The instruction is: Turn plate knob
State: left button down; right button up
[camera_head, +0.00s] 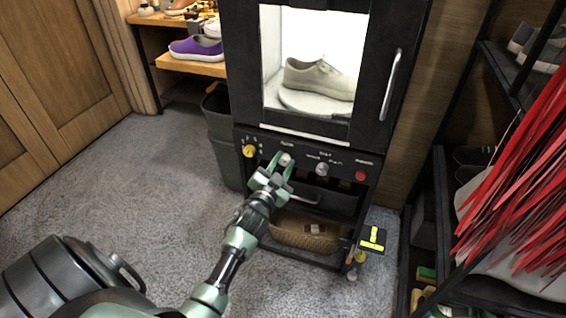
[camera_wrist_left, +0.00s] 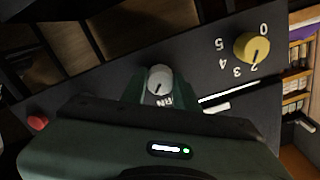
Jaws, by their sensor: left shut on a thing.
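The plate knob (camera_head: 285,159) is a small silver-white dial on the black control panel below the cabinet's lit chamber. It also shows in the left wrist view (camera_wrist_left: 159,78), with a dark pointer mark and partly covered white lettering beside it. My left gripper (camera_head: 277,168) reaches the panel from the front. Its green fingers (camera_wrist_left: 160,88) stand on both sides of the knob and are shut on it. A beige sneaker (camera_head: 319,78) sits on the round white plate (camera_head: 308,103) inside the chamber. My right gripper is not in view.
A yellow numbered knob (camera_head: 249,151) is left of the plate knob, another silver knob (camera_head: 322,169) and a red button (camera_head: 360,176) are to its right. A dark bin (camera_head: 222,125) stands left of the cabinet. A shelf with red strips (camera_head: 520,165) is at right. Carpet at left is clear.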

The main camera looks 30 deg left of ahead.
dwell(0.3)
pick_arm(q)
jog(key=c, duration=1.1)
grip_release()
jog(key=shift+o, duration=0.2)
jog(key=shift+s, duration=0.1)
jog(key=shift+s+d+f, duration=0.1)
jog(key=shift+s+d, duration=0.05)
jog(key=shift+s, duration=0.2)
jog(key=v, duration=0.7)
jog(key=shift+p, duration=0.4)
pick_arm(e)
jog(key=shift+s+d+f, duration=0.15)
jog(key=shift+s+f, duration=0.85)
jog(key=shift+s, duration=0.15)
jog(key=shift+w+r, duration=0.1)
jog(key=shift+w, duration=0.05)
